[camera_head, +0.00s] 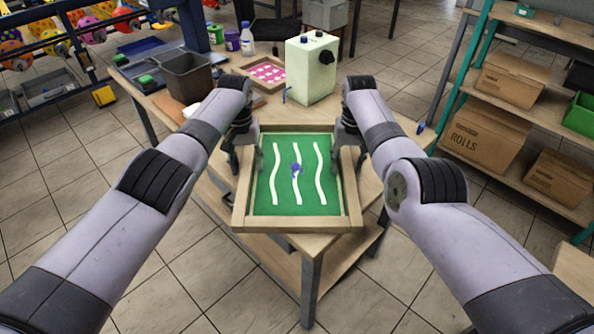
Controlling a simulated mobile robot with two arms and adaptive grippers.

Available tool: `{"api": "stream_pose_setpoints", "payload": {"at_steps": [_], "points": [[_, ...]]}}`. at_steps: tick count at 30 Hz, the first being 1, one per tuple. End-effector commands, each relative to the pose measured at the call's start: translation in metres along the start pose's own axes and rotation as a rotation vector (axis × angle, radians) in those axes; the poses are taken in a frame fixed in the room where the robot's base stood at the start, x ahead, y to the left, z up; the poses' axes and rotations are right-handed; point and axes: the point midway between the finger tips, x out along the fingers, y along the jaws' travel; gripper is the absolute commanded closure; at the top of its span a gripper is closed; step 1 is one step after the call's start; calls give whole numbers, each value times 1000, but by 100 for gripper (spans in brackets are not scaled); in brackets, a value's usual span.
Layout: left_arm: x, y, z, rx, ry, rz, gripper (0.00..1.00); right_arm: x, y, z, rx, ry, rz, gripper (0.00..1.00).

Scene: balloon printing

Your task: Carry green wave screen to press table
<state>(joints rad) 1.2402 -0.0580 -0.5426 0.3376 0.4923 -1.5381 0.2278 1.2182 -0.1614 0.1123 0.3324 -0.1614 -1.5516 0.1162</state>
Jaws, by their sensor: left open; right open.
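The green wave screen (268,196) is a wooden frame around a green panel with three white wavy stripes. It lies at the near end of a wooden table (288,262), and I cannot tell whether it touches the top. A small blue-purple mark or object shows at its middle. My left gripper (238,160) is open at the screen's left side. My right gripper (350,150) is open at the screen's right side. Whether the fingers touch the frame is not clear.
Behind the screen stand a pale green box (311,70) with a black knob, a pink-patterned framed screen (266,72) and a dark bin (188,77). A shelf with cardboard boxes (487,128) is at right. A rack of colourful balloons (55,45) is at left.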

Motion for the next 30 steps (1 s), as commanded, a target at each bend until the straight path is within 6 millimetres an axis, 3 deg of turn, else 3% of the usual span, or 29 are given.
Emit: {"api": "stream_pose_setpoints", "payload": {"at_steps": [5, 18, 25, 30], "points": [[-18, 0, -1, 1, 4, 2, 55, 0, 0, 0, 0, 0, 0, 55], [-103, 0, -1, -1, 2, 0, 55, 0, 0, 0, 0, 0, 0, 55], [-118, -1, 0, -1, 0, -1, 55, -3, 0, -1, 0, 2, 0, 55], [-119, 0, 0, -1, 0, -1, 55, -23, -1, -1, 0, 4, -1, 55]]}}
